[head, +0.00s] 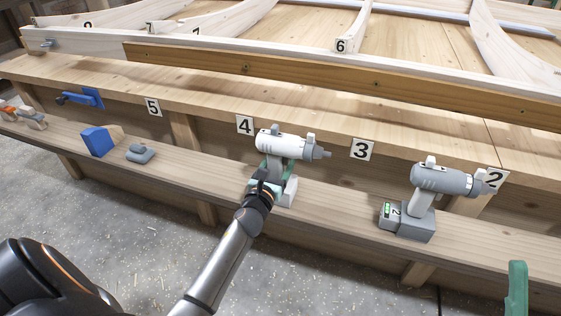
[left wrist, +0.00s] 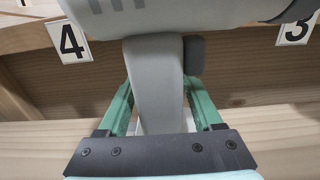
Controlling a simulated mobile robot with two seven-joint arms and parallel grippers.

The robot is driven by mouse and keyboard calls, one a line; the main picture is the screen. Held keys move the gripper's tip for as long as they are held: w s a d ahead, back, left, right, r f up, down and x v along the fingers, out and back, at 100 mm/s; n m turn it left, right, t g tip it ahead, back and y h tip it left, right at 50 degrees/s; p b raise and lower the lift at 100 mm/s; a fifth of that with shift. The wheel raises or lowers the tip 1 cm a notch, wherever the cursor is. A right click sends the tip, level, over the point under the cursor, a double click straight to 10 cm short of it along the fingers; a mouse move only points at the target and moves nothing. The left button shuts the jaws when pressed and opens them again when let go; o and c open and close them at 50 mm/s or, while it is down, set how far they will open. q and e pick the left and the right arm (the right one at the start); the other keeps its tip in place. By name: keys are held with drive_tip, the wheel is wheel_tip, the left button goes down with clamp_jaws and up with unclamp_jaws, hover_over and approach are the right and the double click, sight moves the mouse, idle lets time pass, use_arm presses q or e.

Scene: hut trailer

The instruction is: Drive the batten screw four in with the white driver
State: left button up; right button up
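The white driver (head: 285,146) stands upright on the lower shelf, its nose pointing right. Its pale handle fills the middle of the left wrist view (left wrist: 157,85). My left gripper (head: 268,178) is at this handle, with a green finger against each side of it in the left wrist view (left wrist: 158,90); it looks shut on it. The brown batten (head: 310,77) runs along the bench above. A small dark spot on it, apparently batten screw four (head: 246,68), sits above the label 4 (head: 244,125). How far it stands out is too small to tell.
A grey driver (head: 442,181) with a grey battery stands to the right on the shelf (head: 330,211). A green upright thing (head: 517,288) is cut off at lower right. White curved ribs stand behind the batten.

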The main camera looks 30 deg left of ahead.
use_arm(q)
clamp_jaws()
idle(0.3)
idle(0.7)
drive_tip(key=shift+w+r, duration=0.1)
drive_tip(key=shift+r, duration=0.15)
